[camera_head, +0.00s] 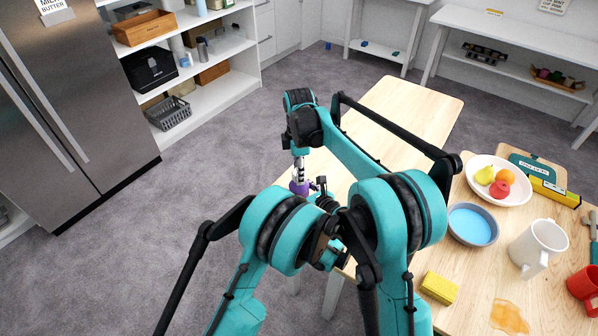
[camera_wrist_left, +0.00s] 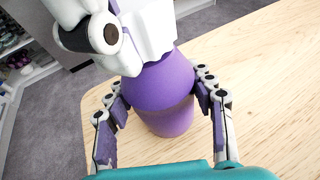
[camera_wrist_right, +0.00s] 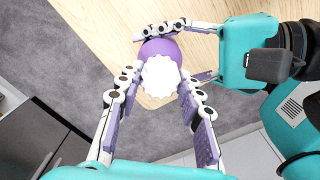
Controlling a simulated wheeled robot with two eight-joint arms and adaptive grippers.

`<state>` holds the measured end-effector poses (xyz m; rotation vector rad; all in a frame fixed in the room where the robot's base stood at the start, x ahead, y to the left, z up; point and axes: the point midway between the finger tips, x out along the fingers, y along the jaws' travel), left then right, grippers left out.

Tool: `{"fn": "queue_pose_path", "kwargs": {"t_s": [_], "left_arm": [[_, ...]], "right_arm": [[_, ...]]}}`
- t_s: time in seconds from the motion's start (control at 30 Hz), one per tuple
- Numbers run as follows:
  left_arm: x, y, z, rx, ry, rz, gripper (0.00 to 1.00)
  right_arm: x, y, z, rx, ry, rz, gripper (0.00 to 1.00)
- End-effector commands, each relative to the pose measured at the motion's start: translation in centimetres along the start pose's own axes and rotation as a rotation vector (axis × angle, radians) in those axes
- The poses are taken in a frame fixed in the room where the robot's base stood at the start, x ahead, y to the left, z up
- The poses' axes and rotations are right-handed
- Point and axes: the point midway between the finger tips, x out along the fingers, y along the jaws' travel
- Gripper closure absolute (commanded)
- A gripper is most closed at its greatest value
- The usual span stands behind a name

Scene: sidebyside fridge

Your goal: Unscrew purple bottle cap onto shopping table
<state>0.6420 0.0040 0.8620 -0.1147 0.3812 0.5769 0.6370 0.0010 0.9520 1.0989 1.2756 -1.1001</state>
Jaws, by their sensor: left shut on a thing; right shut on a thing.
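The purple bottle (camera_wrist_left: 168,118) stands upright over the pale wooden table; it also shows in the head view (camera_head: 299,188). Its white ridged cap (camera_wrist_right: 160,77) shows from above in the right wrist view. My left gripper (camera_wrist_left: 160,88) is shut around the bottle's body from the side. My right gripper (camera_wrist_right: 158,72) comes down from above, with its fingers on either side of the cap, shut on it. In the left wrist view the right gripper's fingers hide most of the cap. The cap still sits at the bottle's top.
The shopping table (camera_head: 415,108) has bare wood beyond my arms. To the right are a fruit plate (camera_head: 520,180), a blue bowl (camera_head: 473,225), a white mug (camera_head: 538,248) and a yellow sponge (camera_head: 439,288). A fridge (camera_head: 75,95) and shelves stand left.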

Motion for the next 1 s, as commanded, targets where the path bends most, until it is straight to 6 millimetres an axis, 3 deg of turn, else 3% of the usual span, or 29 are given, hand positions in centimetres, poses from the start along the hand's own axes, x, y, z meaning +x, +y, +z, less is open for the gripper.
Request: {"fn": "queue_pose_path", "kwargs": {"t_s": [0.5, 0.87, 1.0], "left_arm": [[0.0, 0.0, 0.0, 0.000, 0.001, 0.000, 1.00], [0.0, 0.0, 0.0, 0.000, 0.001, 0.000, 1.00], [0.0, 0.0, 0.0, 0.000, 0.001, 0.000, 1.00]], "right_arm": [[-1.8, 0.0, 0.0, 0.000, 0.000, 0.000, 0.98], [-2.0, 0.0, 0.0, 0.000, 0.000, 0.000, 0.98], [-3.2, 0.0, 0.0, 0.000, 0.000, 0.000, 0.98]]}}
